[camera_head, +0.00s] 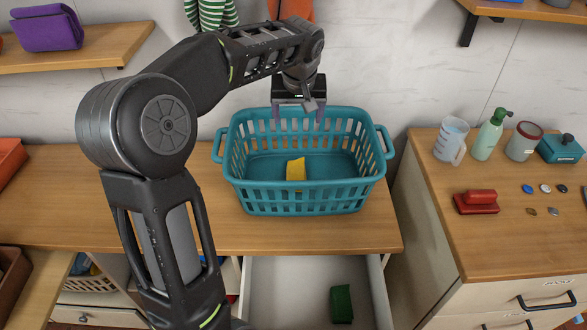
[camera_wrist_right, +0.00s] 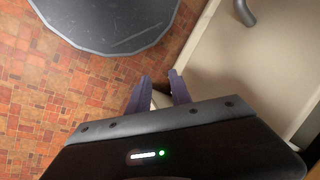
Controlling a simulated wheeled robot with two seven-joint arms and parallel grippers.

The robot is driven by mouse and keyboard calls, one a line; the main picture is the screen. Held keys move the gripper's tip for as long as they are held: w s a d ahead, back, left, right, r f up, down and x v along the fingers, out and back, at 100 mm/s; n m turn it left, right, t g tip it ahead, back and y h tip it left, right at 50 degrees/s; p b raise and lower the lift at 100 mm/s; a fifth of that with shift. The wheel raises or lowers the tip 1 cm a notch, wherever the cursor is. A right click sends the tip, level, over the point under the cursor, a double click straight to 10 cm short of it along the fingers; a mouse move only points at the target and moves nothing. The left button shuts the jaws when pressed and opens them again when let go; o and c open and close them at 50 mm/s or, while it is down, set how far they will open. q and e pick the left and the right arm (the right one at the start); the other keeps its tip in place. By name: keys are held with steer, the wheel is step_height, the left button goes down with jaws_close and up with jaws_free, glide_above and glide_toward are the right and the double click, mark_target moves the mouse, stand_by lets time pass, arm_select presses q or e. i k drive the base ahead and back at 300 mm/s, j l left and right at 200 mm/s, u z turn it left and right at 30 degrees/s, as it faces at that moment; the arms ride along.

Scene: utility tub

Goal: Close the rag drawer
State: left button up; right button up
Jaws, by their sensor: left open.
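An open drawer (camera_head: 285,278) sticks out below the middle counter in the head view. It is pale inside and holds a dark green block-like thing (camera_head: 342,304); its front lies beyond the picture's lower edge. My left gripper (camera_head: 298,116) is open, pointing down over the back rim of the teal basket, away from the drawer. My right gripper (camera_wrist_right: 160,76) shows only in the wrist view. Its purple fingers stand apart, beside a pale beige panel (camera_wrist_right: 240,75) with a dark curved handle-like piece (camera_wrist_right: 245,12). A cream edge shows between the fingers; I cannot tell whether they touch it.
The teal basket (camera_head: 300,208) on the counter (camera_head: 225,235) holds a yellow thing (camera_head: 296,169). A right-hand cabinet (camera_head: 440,265) has bottles, a red stamp-like block and small discs on top. Brick-patterned floor (camera_wrist_right: 50,90) lies below my right gripper.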

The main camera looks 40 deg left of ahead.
mark_target(278, 292)
steer(key=k, duration=1.5)
